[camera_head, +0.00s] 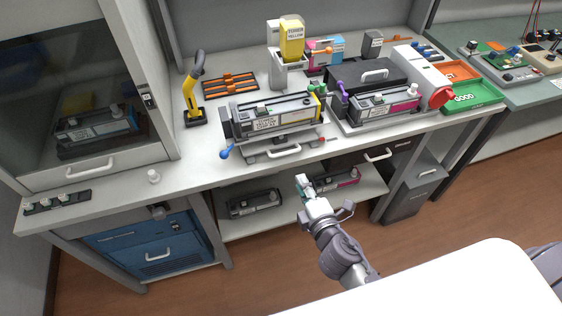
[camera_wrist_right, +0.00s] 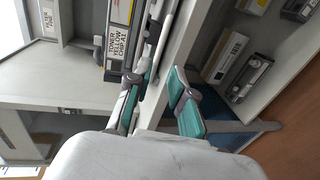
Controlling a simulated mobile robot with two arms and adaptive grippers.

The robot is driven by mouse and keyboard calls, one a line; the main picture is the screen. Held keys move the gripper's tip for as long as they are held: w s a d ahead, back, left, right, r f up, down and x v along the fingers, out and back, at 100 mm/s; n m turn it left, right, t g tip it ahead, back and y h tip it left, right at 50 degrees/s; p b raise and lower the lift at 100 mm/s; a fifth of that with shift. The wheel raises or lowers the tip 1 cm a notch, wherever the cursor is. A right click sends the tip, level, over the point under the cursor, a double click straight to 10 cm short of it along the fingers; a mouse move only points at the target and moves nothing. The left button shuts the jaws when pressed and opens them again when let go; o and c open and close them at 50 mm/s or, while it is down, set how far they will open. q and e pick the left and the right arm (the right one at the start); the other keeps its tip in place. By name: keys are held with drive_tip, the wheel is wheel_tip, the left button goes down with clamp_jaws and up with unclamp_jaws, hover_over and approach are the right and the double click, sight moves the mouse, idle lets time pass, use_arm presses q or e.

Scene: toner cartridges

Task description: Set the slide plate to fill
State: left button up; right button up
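The slide plate (camera_head: 258,157) is a grey plate low at the bench's front edge, with a pale handle (camera_head: 284,152). A dark toner cartridge (camera_head: 275,118) with a printed label sits above it and hides most of it. A yellow toner bottle (camera_head: 292,38) stands in the pale filling stand (camera_head: 287,75) behind. I cannot read a plate position marking. My right gripper (camera_head: 305,188) is in front of and below the bench edge, apart from the handle. In the right wrist view its teal-padded fingers (camera_wrist_right: 158,103) are spread with nothing held between them. My left gripper is out of view.
A blue-knobbed lever (camera_head: 226,152) sticks out left of the plate, and a small red tip (camera_head: 322,140) right. A second cartridge station (camera_head: 385,105) stands right. Cartridges lie on the shelf (camera_head: 290,210) below. Bench space is clear near the small white cap (camera_head: 153,176).

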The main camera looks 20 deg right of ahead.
approach(286, 154)
drive_tip(key=w, duration=0.1)
drive_tip(key=x, duration=0.3)
drive_tip(key=p+x, duration=0.1)
drive_tip(key=x, duration=0.3)
drive_tip(key=shift+w+f, duration=0.2)
drive_tip(key=shift+f, duration=0.05)
drive_tip(key=shift+w, duration=0.3)
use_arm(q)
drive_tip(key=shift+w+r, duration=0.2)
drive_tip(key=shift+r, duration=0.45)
use_arm(e)
drive_tip(key=shift+w+f, duration=0.1)
drive_tip(key=shift+w, duration=0.05)
clamp_jaws()
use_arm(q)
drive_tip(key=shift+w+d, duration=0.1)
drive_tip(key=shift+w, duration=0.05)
